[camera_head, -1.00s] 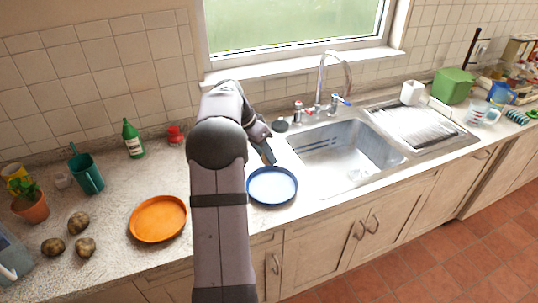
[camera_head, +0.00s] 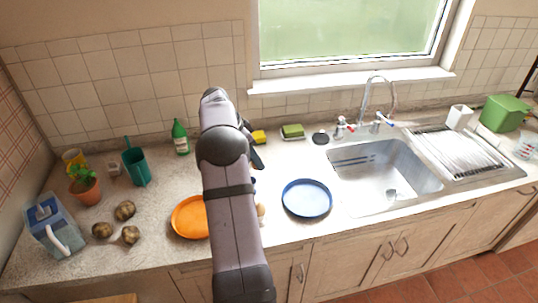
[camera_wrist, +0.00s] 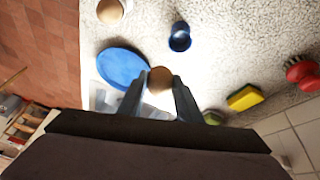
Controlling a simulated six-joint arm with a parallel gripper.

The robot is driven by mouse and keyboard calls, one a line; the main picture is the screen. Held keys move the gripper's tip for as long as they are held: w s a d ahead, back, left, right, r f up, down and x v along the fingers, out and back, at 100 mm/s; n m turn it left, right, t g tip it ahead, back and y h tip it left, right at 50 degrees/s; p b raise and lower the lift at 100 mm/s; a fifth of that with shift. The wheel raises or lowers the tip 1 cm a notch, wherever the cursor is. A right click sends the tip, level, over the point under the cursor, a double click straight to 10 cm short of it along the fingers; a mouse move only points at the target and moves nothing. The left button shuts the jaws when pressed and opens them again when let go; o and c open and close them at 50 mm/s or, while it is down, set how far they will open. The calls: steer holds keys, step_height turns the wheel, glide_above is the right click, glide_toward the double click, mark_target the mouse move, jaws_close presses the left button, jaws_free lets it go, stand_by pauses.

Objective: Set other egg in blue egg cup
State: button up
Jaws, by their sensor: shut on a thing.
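A brown egg (camera_wrist: 160,80) is between the fingertips of my gripper (camera_wrist: 159,84) in the wrist view, and the gripper is shut on it. The blue egg cup (camera_wrist: 180,37) stands on the counter ahead of the held egg, slightly right, apart from it; its opening looks empty. In the head view only a bit of the cup (camera_head: 253,180) shows beside my arm. A second brown egg (camera_wrist: 110,11) sits in a pale cup at the wrist view's top edge; this egg (camera_head: 261,209) also shows in the head view, right of my arm. The held egg is hidden in the head view.
A blue plate (camera_head: 307,210) lies right of my arm, before the sink (camera_head: 385,175). An orange plate (camera_head: 186,218) is partly behind my arm. A yellow sponge (camera_wrist: 243,97) and a red object (camera_wrist: 303,74) are at the wrist view's right. Several potatoes (camera_head: 125,211) lie left.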

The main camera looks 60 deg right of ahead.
steer(key=shift+w+a+f, duration=0.25)
steer(key=shift+w+f, duration=0.1)
steer(key=shift+w, duration=0.25)
steer(key=shift+w+a+f, duration=0.25)
steer(key=shift+w+f, duration=0.1)
steer(key=shift+w, duration=0.25)
steer(key=shift+w+a+f, duration=0.25)
steer(key=shift+w+f, duration=0.1)
steer(key=shift+w, duration=0.25)
steer(key=shift+s+d, duration=0.35)
steer(key=shift+f, duration=0.15)
steer(key=shift+f+b, duration=0.85)
steer(key=shift+f, duration=0.55)
steer(key=shift+f+b, duration=0.95)
steer(key=shift+f, duration=0.4)
stand_by(0.4)
steer(key=o, duration=0.7)
steer(key=shift+o, duration=0.2)
